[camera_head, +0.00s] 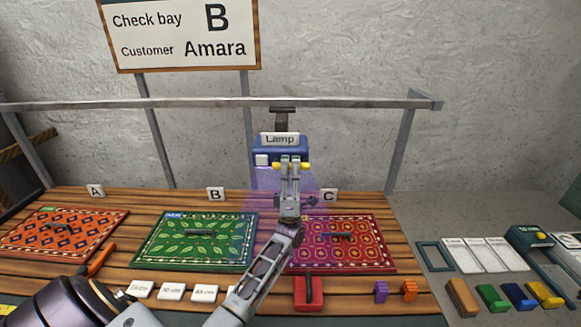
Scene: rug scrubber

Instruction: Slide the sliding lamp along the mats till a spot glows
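The sliding lamp (264,151), a blue box labelled "Lamp", hangs from the grey rail (345,103) between mats B and C. Purple light falls below it, near the facing edges of both mats. My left gripper (290,170) is upright at the lamp's front. Its fingers are close together at a yellow handle, whose ends show on both sides; they hide its middle. The orange mat (100,226) lies at A, the green mat (158,246) at B, the red mat (372,258) at C. I see no glowing spot on them. My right gripper is out of view.
White tiles (172,292) and a red block (308,290) lie along the front edge. Purple and orange pieces (381,291) lie at front right. The right side table holds white cards (483,254) and coloured brushes (493,298). A sign (180,35) stands behind.

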